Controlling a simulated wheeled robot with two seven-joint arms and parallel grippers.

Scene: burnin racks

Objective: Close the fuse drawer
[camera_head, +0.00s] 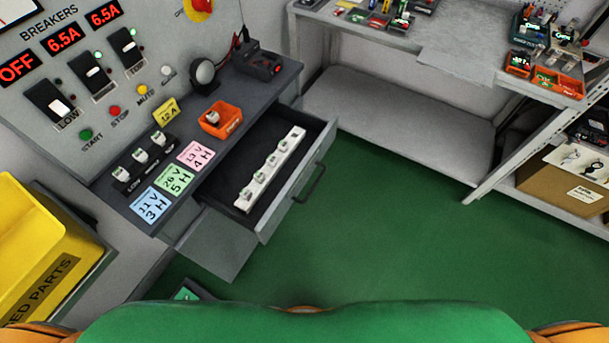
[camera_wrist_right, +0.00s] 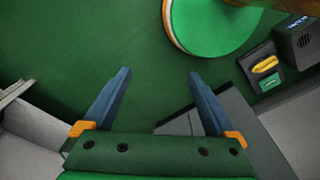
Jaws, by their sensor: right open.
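The fuse drawer (camera_head: 290,212) is a grey drawer under the dark counter of the breaker panel, and it stands pulled open in the head view. A dark bar handle (camera_head: 311,184) is on its front. Inside lies a white strip (camera_head: 270,170) holding several small fuses. My right gripper (camera_wrist_right: 160,76) shows in the right wrist view with its two blue fingers apart and nothing between them. It is over green floor, and the drawer cannot be made out for certain in that view. My left gripper is not in view.
The counter (camera_head: 285,75) carries an orange bin (camera_head: 221,119), coloured cards and a black device (camera_head: 258,62). A yellow bin (camera_head: 40,245) stands at the left. A workbench (camera_head: 430,60) with a lower shelf is at the back right. Green floor (camera_head: 400,240) is clear before the drawer.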

